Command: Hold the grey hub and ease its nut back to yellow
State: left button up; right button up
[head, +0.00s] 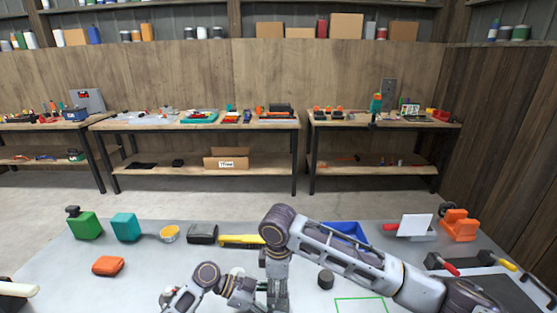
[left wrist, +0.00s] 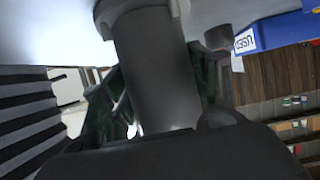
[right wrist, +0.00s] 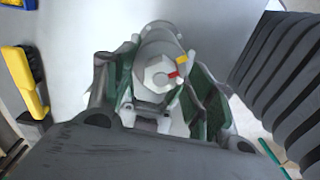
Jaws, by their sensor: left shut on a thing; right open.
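The grey hub (left wrist: 155,70) is a thick cylinder in the left wrist view, with a paler collar at its top. My left gripper (left wrist: 160,100) is shut on it, a green finger on each side. In the right wrist view the hub is end-on and its pale hexagonal nut (right wrist: 157,73) shows. A red mark lies at the nut's lower right and a yellow mark a little above and to the right, apart from it. My right gripper (right wrist: 163,98) is open, its green fingers on either side of the nut. In the head view my right arm mostly hides the hub.
On the grey table, a yellow brush (head: 242,240), a black box (head: 202,234) and a blue bin (head: 345,231) stand behind my arms. A small dark cylinder (head: 326,280) stands right of my right gripper, near a green outline (head: 360,300). An orange block (head: 460,225) stands at the right.

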jog(key=shift+m, duration=0.6)
jog(key=shift+m, duration=1.2)
jog(key=c, duration=1)
jog(key=o, duration=1)
